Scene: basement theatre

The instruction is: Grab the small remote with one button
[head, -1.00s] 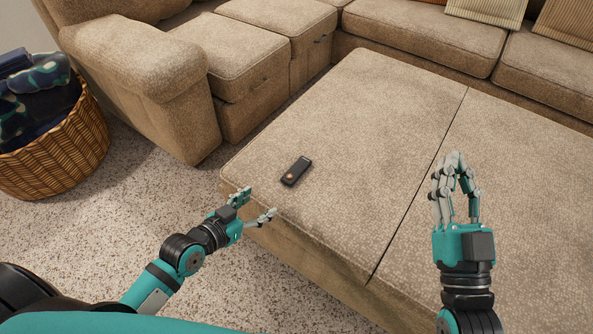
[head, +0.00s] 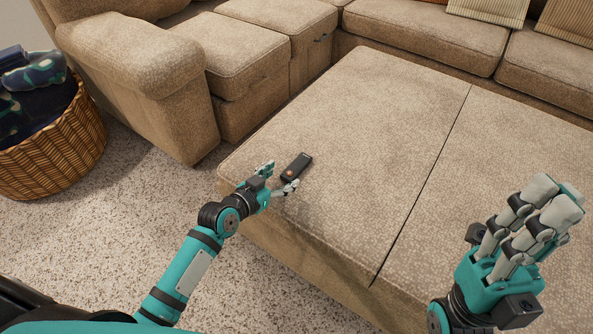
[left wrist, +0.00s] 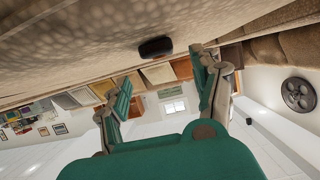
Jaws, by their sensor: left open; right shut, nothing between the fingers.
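The small black remote (head: 297,167) with one orange button lies on the beige ottoman (head: 352,130), near its left front corner. My left gripper (head: 280,178) is open at the near side of the remote, its fingers spread close to the remote's near end. Whether they touch it I cannot tell. In the left wrist view the remote (left wrist: 155,47) shows as a dark shape on the ottoman's surface, ahead of and between the two spread fingers of the left gripper (left wrist: 163,78). My right gripper (head: 545,215) is shut and empty, at the right above the ottoman.
A wicker basket (head: 60,150) with dark cloths stands on the carpet (head: 120,225) at the left. A beige sofa (head: 135,60) wraps around the back and left. The rest of the ottoman top is clear.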

